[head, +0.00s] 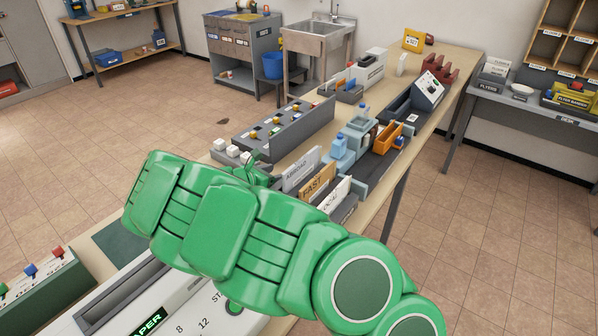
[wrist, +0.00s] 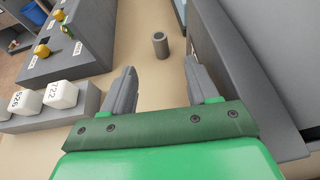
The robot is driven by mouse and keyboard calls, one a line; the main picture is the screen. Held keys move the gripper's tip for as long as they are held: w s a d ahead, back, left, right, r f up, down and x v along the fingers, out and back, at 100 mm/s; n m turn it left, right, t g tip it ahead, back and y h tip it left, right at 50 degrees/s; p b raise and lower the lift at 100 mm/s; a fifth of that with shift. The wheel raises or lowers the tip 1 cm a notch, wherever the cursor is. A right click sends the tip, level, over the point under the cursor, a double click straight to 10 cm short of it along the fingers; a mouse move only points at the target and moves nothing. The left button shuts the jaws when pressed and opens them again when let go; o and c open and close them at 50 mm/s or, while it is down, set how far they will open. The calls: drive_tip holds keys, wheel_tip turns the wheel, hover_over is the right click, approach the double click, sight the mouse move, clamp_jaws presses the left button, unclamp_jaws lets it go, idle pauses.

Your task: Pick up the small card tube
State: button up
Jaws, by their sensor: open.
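The small card tube (wrist: 160,46) is a short grey-brown hollow cylinder standing upright on the tan bench top, seen in the wrist view. My gripper (wrist: 158,80) is open and empty, its two grey fingers pointing toward the tube. The tube stands beyond the fingertips, roughly in line with the gap between them, and nothing touches it. In the head view my green arm crosses the middle of the picture, and I cannot make out the tube or the fingertips there.
In the wrist view, white numbered blocks (wrist: 62,94) on a grey stand and a grey panel with yellow knobs (wrist: 75,30) are at left. A dark grey box wall (wrist: 235,70) is close at right. In the head view, a sorter with ABROAD and FAST cards (head: 317,183) stands beside my arm.

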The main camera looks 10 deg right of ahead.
drive_tip(key=shift+x, duration=5.15)
drive_tip(key=shift+w+r, duration=0.15)
drive_tip(key=shift+r, duration=0.05)
drive_tip(key=shift+c, duration=0.2)
clamp_jaws()
drive_tip(key=shift+r, duration=0.15)
